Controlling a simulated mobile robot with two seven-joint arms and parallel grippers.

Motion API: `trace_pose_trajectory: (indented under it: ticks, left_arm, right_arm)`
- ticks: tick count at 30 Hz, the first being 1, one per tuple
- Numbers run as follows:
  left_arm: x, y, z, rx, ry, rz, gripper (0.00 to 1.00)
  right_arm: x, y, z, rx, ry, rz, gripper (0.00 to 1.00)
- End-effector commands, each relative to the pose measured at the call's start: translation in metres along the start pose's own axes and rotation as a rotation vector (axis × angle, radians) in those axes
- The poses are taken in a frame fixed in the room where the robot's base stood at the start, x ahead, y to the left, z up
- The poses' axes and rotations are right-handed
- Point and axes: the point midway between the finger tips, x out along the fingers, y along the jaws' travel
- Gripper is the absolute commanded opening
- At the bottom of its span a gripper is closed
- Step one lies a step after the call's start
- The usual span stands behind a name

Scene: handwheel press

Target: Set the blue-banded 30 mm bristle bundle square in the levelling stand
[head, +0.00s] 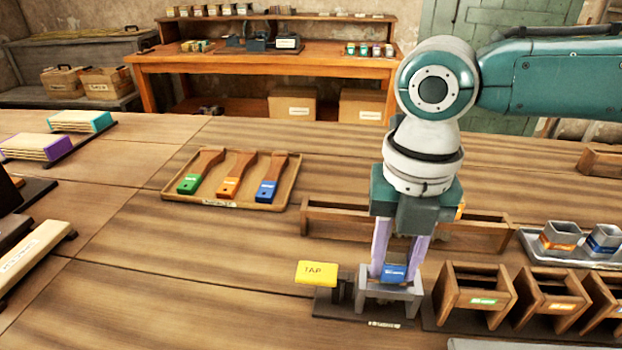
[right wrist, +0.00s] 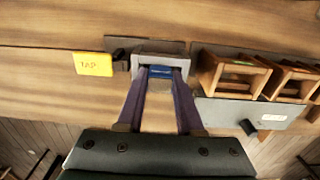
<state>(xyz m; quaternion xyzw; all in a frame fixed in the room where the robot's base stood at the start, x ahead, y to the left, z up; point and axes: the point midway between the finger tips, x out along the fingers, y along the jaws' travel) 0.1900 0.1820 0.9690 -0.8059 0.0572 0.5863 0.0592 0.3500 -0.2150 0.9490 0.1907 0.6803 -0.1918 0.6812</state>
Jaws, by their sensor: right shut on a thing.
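The blue-banded bristle bundle (head: 393,272) is between the fingers of my right gripper (head: 396,276), at the grey levelling stand (head: 374,291). Its blue band also shows in the right wrist view (right wrist: 160,71), framed by the stand's grey top (right wrist: 149,59). The gripper is shut on the bundle and points down into the stand. The fingers hide the bundle's sides, and I cannot tell whether its bottom touches the stand's floor. A yellow TAP plate (head: 317,272) is just left of the stand. My left gripper is not in view.
Wooden bins with coloured labels (head: 473,298) stand close to the right of the stand. A long wooden trough (head: 335,221) lies behind the gripper. A tray (head: 172,194) with three brushes is further left.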

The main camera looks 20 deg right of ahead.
Motion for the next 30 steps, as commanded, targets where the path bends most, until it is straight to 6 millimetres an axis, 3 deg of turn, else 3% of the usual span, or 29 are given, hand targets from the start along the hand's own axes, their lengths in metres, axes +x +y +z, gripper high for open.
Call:
trace_pose_trajectory:
  ticks: [6,7,16,25,30]
  left_arm:
    - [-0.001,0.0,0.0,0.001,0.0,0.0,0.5]
    - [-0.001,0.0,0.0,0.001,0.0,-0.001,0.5]
    - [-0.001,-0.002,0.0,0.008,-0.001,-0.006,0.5]
    - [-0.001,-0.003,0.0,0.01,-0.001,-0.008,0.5]
    - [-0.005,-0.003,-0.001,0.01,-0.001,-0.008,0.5]
  right_arm:
    - [0.0,0.0,0.0,0.0,0.0,0.0,0.0]
    - [0.0,0.0,0.0,0.0,0.0,0.0,0.36]
    - [0.0,0.0,0.0,0.0,0.0,0.0,0.7]
    - [-0.003,0.0,0.0,0.0,-0.001,0.001,0.7]
    - [-0.028,0.0,0.001,-0.001,-0.003,0.002,0.7]
